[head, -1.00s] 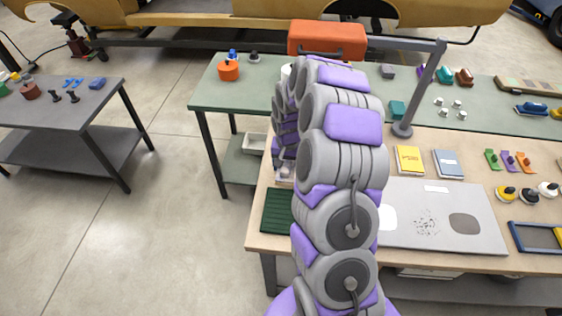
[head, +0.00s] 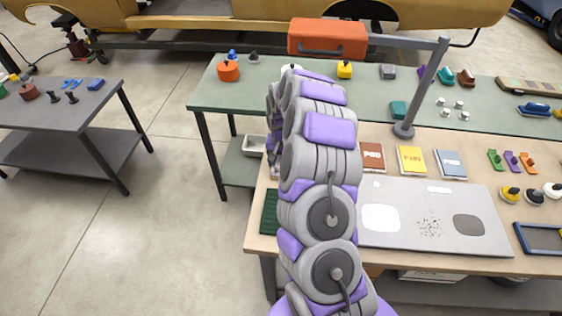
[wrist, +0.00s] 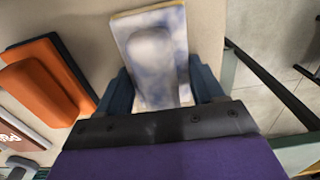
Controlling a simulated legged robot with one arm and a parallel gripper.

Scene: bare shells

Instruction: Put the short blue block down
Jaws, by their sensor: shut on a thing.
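In the wrist view my gripper (wrist: 162,92) is shut on the short blue block (wrist: 152,45). The block shows a cloudy blue-and-white face with a raised rounded middle and a thin yellowish edge. It sits between the two dark blue fingers and sticks out beyond them. A pale tabletop (wrist: 85,20) lies behind it; I cannot tell whether the block touches it. In the head view my own arm hides the gripper and the block.
An orange block on a dark base (wrist: 45,80) lies left of the held block. A table edge (wrist: 228,70) runs close on its right, with floor beyond. In the head view the wooden bench (head: 400,262) carries books, a grey plate (head: 400,225) and a green ribbed mat (head: 269,212).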

